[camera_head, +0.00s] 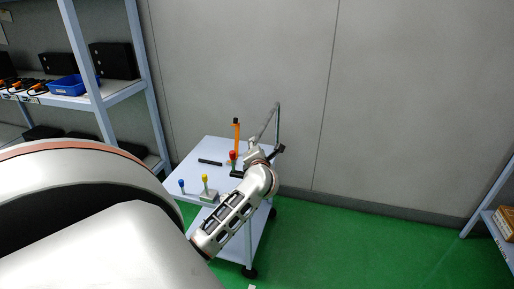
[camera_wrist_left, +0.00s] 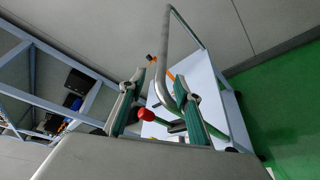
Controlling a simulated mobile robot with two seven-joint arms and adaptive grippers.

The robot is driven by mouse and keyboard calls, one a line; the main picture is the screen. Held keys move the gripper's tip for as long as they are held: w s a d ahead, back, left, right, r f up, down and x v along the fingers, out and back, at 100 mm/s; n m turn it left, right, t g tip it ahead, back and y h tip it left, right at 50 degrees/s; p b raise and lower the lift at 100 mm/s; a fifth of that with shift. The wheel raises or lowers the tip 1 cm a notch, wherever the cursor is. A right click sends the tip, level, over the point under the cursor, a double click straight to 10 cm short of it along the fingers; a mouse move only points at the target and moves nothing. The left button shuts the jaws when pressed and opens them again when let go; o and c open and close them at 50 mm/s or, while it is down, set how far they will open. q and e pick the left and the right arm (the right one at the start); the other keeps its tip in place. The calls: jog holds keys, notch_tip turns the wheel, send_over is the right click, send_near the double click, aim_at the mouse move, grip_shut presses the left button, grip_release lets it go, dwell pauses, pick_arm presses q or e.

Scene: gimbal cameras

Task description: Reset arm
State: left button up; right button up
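My left arm reaches from the left over a white cart (camera_head: 203,149). Its gripper (camera_head: 257,160) is above the cart's right side, by the metal handle (camera_head: 277,122). In the left wrist view the left gripper (camera_wrist_left: 160,100) has its two fingers spread, with nothing visibly held. A red-tipped piece with a green stem (camera_wrist_left: 146,115) shows between the fingers; I cannot tell its distance. The red tip (camera_head: 232,155) also shows next to the gripper in the head view. The handle (camera_wrist_left: 170,60) crosses the finger gap in the wrist view. My right gripper is not in view.
On the cart are a blue-topped piece (camera_head: 181,183), a yellow-topped piece (camera_head: 204,179), a black bar (camera_head: 210,162) and an upright orange piece (camera_head: 237,137). A shelf with a blue bin (camera_head: 68,86) stands left. Green floor (camera_head: 330,245) is clear at right.

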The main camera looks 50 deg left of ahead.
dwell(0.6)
pick_arm(q)
jog(key=s+d+f+m+t+h, duration=0.2)
jog(key=d+m+t+h, duration=0.3)
jog(key=d+m, duration=0.75)
jog(key=s+d+f+m+t+h, duration=0.25)
jog(key=d+m+t+h, duration=0.25)
jog(key=d+m, duration=0.8)
jog(key=s+d+f+m+g+h, duration=0.2)
jog(key=s+d+f+m+g, duration=0.2)
jog(key=f, duration=0.7)
jog(key=s+d+f+m+g+h, duration=0.3)
jog(key=s+d+f+m+g, duration=0.2)
jog(key=s+d+f+m, duration=0.4)
jog(key=s+d+f, duration=0.2)
jog(key=s+d, duration=0.1)
jog(key=s, duration=0.2)
jog(key=shift+s, duration=0.2)
jog(key=shift+d, duration=0.1)
jog(key=shift+c, duration=0.8)
